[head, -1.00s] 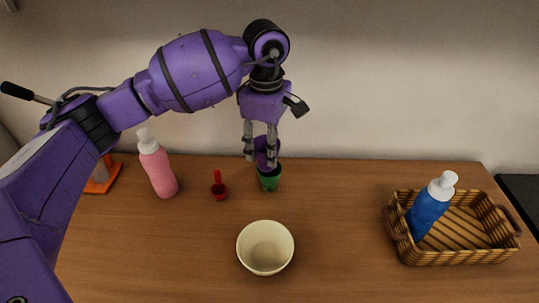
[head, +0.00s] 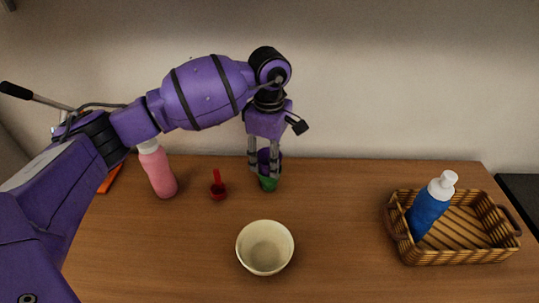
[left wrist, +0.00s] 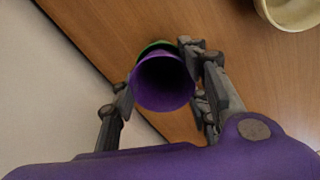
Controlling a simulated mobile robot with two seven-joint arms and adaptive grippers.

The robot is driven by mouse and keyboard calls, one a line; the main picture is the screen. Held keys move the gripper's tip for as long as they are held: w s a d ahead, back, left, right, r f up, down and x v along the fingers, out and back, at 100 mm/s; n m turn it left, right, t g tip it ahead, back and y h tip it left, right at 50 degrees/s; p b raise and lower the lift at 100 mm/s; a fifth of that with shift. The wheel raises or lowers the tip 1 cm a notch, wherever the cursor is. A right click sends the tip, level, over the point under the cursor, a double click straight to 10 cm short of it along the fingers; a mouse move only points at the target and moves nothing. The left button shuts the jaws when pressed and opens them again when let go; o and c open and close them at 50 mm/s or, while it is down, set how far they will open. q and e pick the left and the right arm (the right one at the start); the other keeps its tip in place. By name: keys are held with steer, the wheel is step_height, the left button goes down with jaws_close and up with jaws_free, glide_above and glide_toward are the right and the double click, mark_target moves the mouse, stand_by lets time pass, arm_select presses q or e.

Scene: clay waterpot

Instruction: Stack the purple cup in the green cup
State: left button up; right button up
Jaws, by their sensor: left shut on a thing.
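The purple cup (head: 264,158) is between the fingers of my left gripper (head: 264,170), which is shut on it. The green cup (head: 268,183) stands on the table directly below, and the purple cup's lower part appears to be inside it or right over its mouth. In the left wrist view the purple cup (left wrist: 163,82) shows its open mouth between the fingertips (left wrist: 160,85). A green rim edge (left wrist: 157,46) shows behind it. How deep the purple cup sits is hidden by the fingers. My right gripper is not in view.
A red scoop (head: 218,188) and a pink bottle (head: 158,170) stand to the left. A cream bowl (head: 265,248) is in front. A wicker basket (head: 455,256) with a blue bottle (head: 429,206) is at the right. The table between bowl and basket is clear.

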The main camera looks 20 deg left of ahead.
arm_select(q)
steer(key=shift+f, duration=0.25)
steer(key=o, duration=1.1)
step_height(320, 180, up, 13)
steer(key=shift+r, duration=0.1)
